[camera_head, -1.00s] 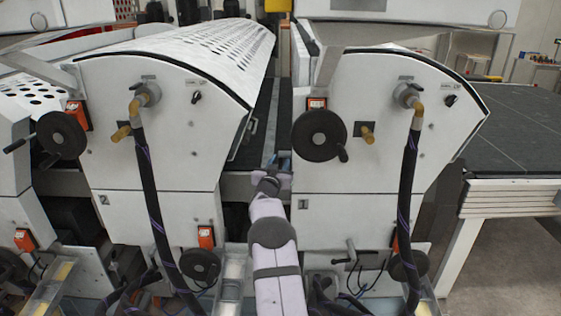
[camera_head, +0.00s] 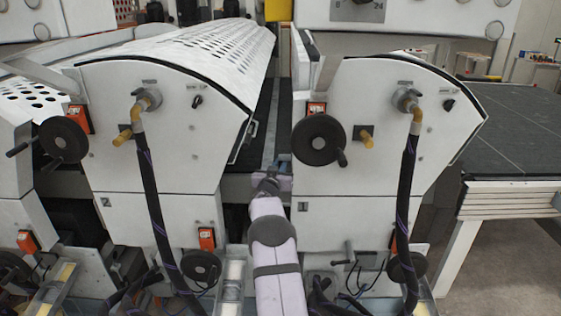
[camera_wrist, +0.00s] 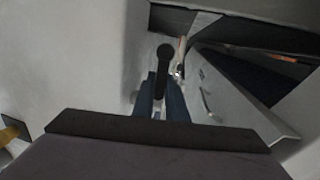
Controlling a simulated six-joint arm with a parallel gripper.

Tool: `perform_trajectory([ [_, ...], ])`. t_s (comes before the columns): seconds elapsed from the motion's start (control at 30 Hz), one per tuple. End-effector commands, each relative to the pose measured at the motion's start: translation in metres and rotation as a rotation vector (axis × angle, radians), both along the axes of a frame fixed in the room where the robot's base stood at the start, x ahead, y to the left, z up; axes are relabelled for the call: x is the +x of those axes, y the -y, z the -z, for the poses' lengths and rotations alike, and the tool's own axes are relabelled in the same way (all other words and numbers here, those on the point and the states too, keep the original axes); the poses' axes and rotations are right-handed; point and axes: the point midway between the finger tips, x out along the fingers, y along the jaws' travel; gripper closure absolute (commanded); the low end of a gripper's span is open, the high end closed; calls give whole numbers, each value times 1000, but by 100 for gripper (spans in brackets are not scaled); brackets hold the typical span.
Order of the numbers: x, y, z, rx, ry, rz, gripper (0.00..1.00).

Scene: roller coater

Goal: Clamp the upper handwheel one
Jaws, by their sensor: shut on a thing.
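The upper black handwheel (camera_head: 320,139) on the right machine's white front panel has its crank handle at the lower right. Another upper handwheel (camera_head: 64,140) is on the left machine. My gripper (camera_head: 279,166) is at the gap between the two machines, left of and below the right machine's wheel. In the wrist view, its blue fingers (camera_wrist: 162,106) are shut on a dark round-ended part (camera_wrist: 165,54). I cannot tell whether this part belongs to a handwheel. In the head view the grip itself is too small to make out.
Lower handwheels (camera_head: 201,267) sit near hanging black hoses (camera_head: 405,210) with brass fittings. Orange boxes (camera_head: 207,238) stand out from the panels. The gap beside my gripper is narrow. A dark conveyor table (camera_head: 530,130) is at the right.

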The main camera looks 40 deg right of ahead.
Motion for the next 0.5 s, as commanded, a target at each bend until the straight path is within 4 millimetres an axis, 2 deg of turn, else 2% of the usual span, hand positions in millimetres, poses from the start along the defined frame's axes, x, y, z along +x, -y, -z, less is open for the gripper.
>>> perform_trajectory([
  [0.1, -1, -1, -8, 31, -31, 0, 100],
  [0.5, -4, -4, -11, 150, -148, -1, 100],
])
